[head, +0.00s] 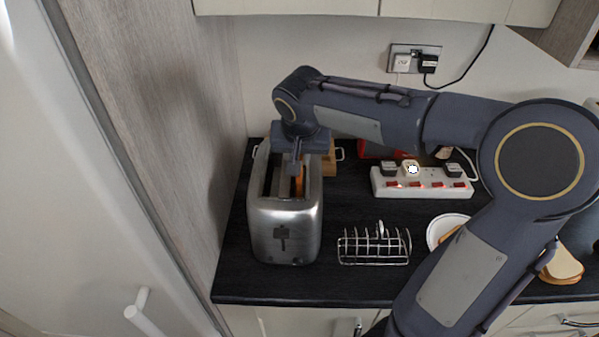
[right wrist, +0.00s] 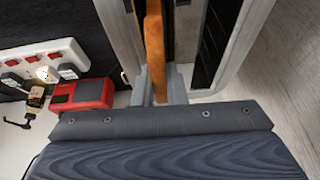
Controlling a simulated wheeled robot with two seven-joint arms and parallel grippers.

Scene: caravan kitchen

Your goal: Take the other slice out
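The metal toaster (head: 285,225) stands on the dark worktop against the left panel. A brown slice (head: 299,186) stands upright in its right-hand slot; it also shows in the right wrist view (right wrist: 155,45). The other slot looks empty. My right gripper (head: 297,165) points down over the toaster. In the right wrist view its fingers (right wrist: 158,88) sit close on both sides of the slice and appear to touch it. The slice's lower part is hidden in the slot. My left gripper is not in view.
A wire toast rack (head: 375,247), apparently empty, stands right of the toaster. A white plate (head: 436,232) with bread on it is partly behind my right arm. A bread slice (head: 563,266) lies at far right. A white power strip (head: 421,184) and a red object (right wrist: 82,95) are behind.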

